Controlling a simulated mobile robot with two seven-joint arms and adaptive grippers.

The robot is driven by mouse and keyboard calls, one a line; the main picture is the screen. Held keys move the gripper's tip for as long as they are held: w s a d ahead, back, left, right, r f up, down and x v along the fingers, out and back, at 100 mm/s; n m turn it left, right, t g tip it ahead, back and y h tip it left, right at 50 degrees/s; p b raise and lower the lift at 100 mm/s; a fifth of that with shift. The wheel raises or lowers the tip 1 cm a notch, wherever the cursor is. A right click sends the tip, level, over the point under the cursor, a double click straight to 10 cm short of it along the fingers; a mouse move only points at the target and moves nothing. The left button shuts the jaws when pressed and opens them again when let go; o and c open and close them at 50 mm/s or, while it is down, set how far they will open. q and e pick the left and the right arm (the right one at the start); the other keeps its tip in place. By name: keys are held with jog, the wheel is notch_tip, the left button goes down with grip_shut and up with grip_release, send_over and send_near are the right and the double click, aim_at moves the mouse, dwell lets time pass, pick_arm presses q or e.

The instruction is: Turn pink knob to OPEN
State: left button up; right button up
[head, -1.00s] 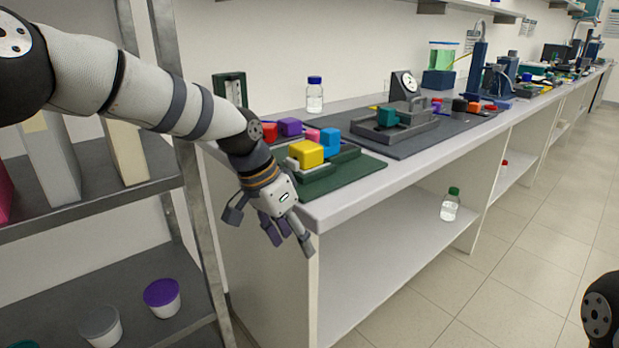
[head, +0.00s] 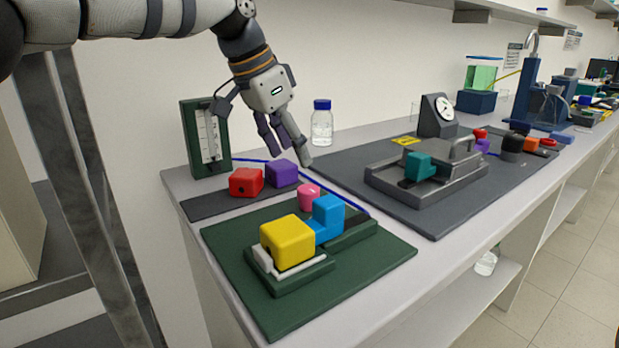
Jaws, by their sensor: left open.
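The pink knob (head: 309,197) is a small rounded piece at the back of the green board (head: 362,268), behind the blue block (head: 326,217) that partly hides its right side. I cannot read any OPEN mark. My left gripper (head: 289,154) is open and empty, pointing down, above and behind the knob and apart from it. The yellow block (head: 287,241) sits in a white holder at the front of the same board. My right gripper is not in view.
A red block (head: 245,182) and a purple block (head: 282,173) stand on a dark strip left of the knob. A green gauge (head: 205,138) and a blue-capped bottle (head: 322,124) stand behind. A grey tray fixture (head: 462,185) is to the right. The board's front right is bare.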

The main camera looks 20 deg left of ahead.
aim_at(308, 188)
pick_arm(q)
jog(key=x, duration=0.9)
jog(key=c, duration=1.1)
